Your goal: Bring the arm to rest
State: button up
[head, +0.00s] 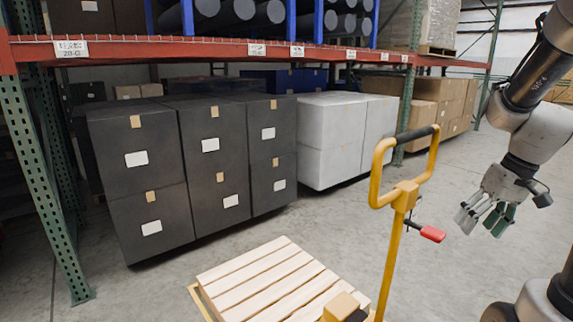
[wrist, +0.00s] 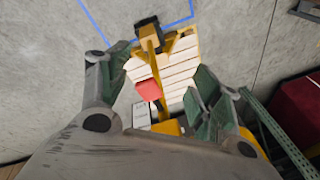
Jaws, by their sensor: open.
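My gripper (head: 482,219) hangs at the right of the head view, pointing down, with its fingers apart and nothing between them. In the wrist view my gripper (wrist: 152,92) also shows open, its two fingers at left and right. Behind the gap lies a yellow pallet jack (head: 391,250) with a black-gripped loop handle and a red lever (head: 432,234). The red lever also shows in the wrist view (wrist: 148,90). The gripper is right of the handle and apart from it in the head view.
A wooden slatted pallet (head: 270,280) sits on the jack's forks. Bare concrete floor (head: 455,180) lies around my gripper.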

jog(key=s+a+r+t+h, duration=0.1)
jog(key=s+a+r, duration=0.3)
jog(key=s, duration=0.2)
jog(key=s+a+r+t+h, duration=0.1)
jog(key=s+a+r, duration=0.3)
jog(key=s+r, duration=0.1)
jog(key=shift+s+t, duration=0.4)
jog(key=shift+s, duration=0.15)
jog(key=shift+a, duration=0.1)
dwell(1.1)
